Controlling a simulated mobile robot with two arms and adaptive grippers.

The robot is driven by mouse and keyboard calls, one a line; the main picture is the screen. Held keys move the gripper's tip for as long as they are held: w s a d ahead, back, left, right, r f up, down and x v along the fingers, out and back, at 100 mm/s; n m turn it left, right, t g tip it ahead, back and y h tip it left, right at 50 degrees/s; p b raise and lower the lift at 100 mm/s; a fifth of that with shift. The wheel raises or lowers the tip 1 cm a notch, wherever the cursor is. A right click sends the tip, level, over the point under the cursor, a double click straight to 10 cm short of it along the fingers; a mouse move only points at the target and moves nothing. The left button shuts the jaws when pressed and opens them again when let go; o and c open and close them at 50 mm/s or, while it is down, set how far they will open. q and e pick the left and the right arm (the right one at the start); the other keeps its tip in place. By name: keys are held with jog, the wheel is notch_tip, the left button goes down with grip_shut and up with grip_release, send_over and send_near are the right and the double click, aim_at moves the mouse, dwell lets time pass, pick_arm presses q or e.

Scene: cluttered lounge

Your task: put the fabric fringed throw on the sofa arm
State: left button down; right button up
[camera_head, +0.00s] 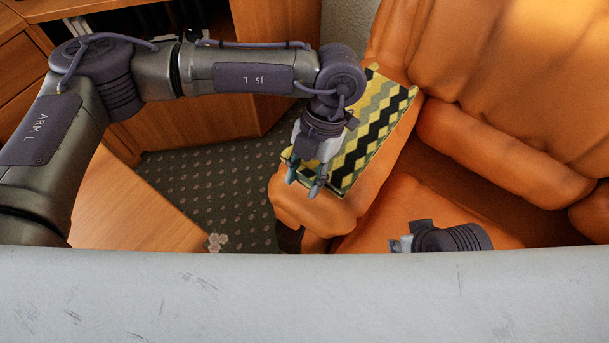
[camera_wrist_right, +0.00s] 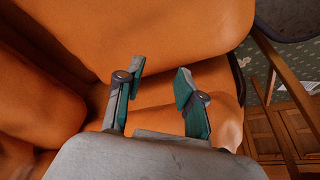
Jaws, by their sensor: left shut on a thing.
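The fringed throw (camera_head: 375,118) has a yellow, black and grey-green zigzag pattern. It lies folded along the top of the orange sofa arm (camera_head: 285,202) in the head view. My left gripper (camera_head: 305,185) is over the throw's near end, shut on it; its fingers hide part of that edge. My right gripper (camera_head: 400,244) is low over the sofa seat in the head view, mostly hidden by my own grey body. In the right wrist view its two fingers (camera_wrist_right: 158,90) are apart and empty, with the orange seat beyond them.
The sofa backrest (camera_head: 510,60) rises behind the seat. A wooden cabinet (camera_head: 200,125) stands behind my left arm. A wooden surface (camera_head: 130,205) is at the lower left, with dark patterned carpet (camera_head: 215,175) between it and the sofa. Wooden furniture (camera_wrist_right: 285,115) shows at right in the wrist view.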

pick_arm(q)
jog(key=c, duration=0.7)
grip_release()
jog(key=shift+o, duration=0.2)
jog(key=shift+r, duration=0.2)
pick_arm(e)
jog(key=p+x, duration=0.1)
jog(key=x, duration=0.4)
jog(key=shift+a, duration=0.1)
pick_arm(q)
jog(key=v, duration=1.1)
jog(key=shift+r, duration=0.3)
jog(key=shift+w+d, duration=0.1)
jog(key=shift+d, duration=0.05)
